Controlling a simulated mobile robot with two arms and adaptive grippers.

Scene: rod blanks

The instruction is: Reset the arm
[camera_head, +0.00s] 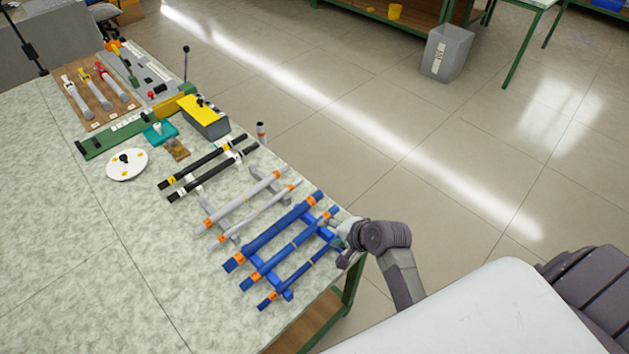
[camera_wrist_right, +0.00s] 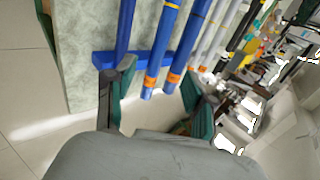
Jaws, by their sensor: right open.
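My right gripper (camera_head: 343,247) is at the table's right edge, beside the ends of the blue rods (camera_head: 285,240). In the right wrist view its two fingers (camera_wrist_right: 158,100) are spread apart, with nothing held between the pads. The orange-banded ends of two blue rods (camera_wrist_right: 172,60) appear between the fingers in that view; I cannot tell how far beyond the fingertips they are. The blue rods lie on a blue rack (camera_head: 286,292), which also shows in the right wrist view (camera_wrist_right: 100,60). My left gripper is out of view.
Grey rods (camera_head: 240,208) and black rods (camera_head: 205,168) lie farther up the speckled table (camera_head: 150,260). Beyond are a white disc (camera_head: 120,168), a yellow-topped box (camera_head: 203,115) and a brown tool board (camera_head: 85,112). A grey bin (camera_head: 446,55) stands on the open floor.

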